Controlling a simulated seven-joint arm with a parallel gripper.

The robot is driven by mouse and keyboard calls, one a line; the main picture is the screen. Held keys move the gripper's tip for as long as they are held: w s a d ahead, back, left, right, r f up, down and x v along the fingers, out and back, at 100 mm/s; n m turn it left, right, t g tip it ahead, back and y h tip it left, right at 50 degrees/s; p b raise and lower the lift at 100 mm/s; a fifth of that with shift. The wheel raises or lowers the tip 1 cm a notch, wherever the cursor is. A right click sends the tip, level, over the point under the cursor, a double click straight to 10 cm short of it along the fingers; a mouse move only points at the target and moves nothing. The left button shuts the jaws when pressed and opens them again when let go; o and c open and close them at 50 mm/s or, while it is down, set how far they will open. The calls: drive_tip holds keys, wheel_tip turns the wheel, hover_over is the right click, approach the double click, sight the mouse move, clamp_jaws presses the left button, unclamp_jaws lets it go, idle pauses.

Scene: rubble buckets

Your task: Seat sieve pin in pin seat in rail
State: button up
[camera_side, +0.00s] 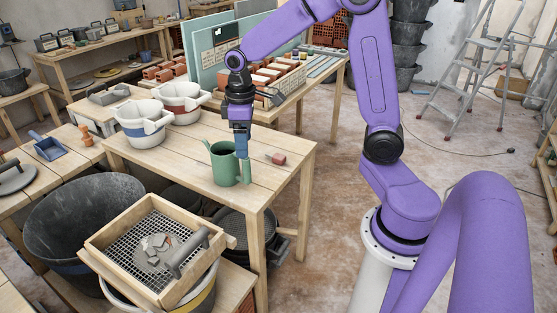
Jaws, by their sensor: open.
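The wooden sieve frame (118,228) with a wire mesh sits tilted over a bucket at the lower left. A dark grey handle-like bar (187,253) lies across its right side, and rubble pieces (158,243) rest on the mesh. I cannot make out the sieve pin, the rail or the pin seat for certain at this size. My gripper (241,156) points down over the right part of the wooden table, right by a green watering can (224,168). It is open, and I see nothing held in it. It is well above and right of the sieve.
A small reddish block (278,158) lies on the table (178,160) right of my gripper. Two white buckets, one blue-banded (142,127) and one red-banded (181,103), stand behind. A large black tub (75,205) is left of the sieve. The table's front middle is clear.

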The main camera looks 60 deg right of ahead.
drive_tip(key=w+d+f+m, duration=0.2)
drive_tip(key=w+d, duration=0.3)
drive_tip(key=d, duration=0.2)
drive_tip(key=m, duration=0.4)
hover_over(280, 156)
wheel_tip(280, 156, down, 5)
drive_tip(key=f, duration=1.2)
drive_tip(key=shift+s, duration=0.35)
drive_tip(key=shift+w+a+f, duration=0.1)
drive_tip(key=shift+w+f, duration=0.1)
drive_tip(key=shift+f, duration=1.15)
drive_tip(key=shift+w+f, duration=0.15)
drive_tip(key=shift+f, duration=1.2)
drive_tip(key=c, duration=1.2)
